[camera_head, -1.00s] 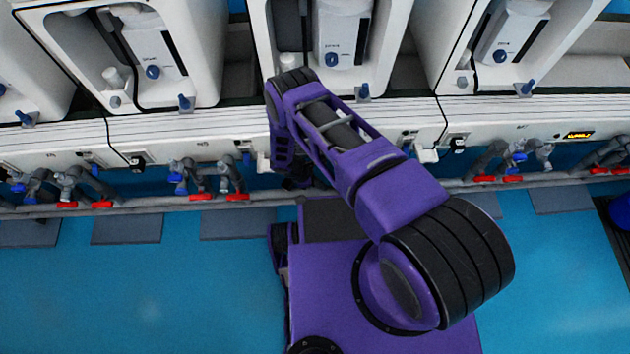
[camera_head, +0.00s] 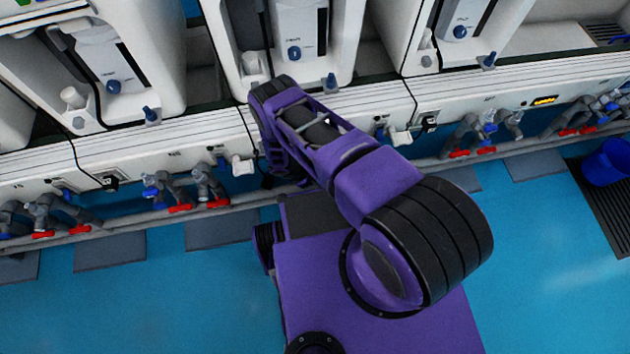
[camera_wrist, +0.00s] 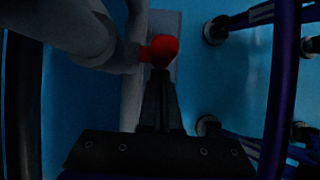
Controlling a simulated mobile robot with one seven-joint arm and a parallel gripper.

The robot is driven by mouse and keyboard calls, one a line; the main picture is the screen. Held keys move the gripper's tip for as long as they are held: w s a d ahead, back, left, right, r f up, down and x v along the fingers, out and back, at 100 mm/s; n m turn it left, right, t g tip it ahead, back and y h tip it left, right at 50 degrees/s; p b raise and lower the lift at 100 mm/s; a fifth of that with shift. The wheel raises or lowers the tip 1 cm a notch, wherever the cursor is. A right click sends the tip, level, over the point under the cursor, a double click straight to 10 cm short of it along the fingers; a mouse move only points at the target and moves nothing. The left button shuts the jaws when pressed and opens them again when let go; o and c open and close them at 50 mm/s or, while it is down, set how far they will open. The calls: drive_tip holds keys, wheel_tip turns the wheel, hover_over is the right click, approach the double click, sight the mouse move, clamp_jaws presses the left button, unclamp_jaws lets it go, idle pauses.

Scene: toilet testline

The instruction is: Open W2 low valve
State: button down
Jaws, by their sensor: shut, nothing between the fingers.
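In the wrist view a red valve handle (camera_wrist: 163,46) sits at the end of a thick grey pipe fitting (camera_wrist: 88,36). My gripper (camera_wrist: 160,78) is shut and empty, its fingertips just below the red handle in the picture; I cannot tell whether they touch it. In the head view, pairs of low valves with red handles line the bench front, such as one left of my arm (camera_head: 180,208) and one to its right (camera_head: 459,153). My arm hides the gripper and the valve by it there. I cannot tell which valve is W2.
A horizontal grey pipe (camera_head: 130,226) runs below the valves. White testline units stand along the bench (camera_head: 180,140). A blue bucket (camera_head: 606,163) stands at the right by a dark floor grate (camera_head: 605,205). The blue floor (camera_head: 170,300) is open in front.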

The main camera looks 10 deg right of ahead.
drive_tip(key=shift+f, duration=0.2)
drive_tip(key=shift+r, duration=0.15)
drive_tip(key=shift+r+p, duration=0.5)
drive_tip(key=shift+r, duration=0.25)
drive_tip(key=p+v, duration=0.2)
drive_tip(key=v, duration=1.5)
drive_tip(key=shift+p, duration=0.3)
drive_tip(key=shift+a, duration=0.1)
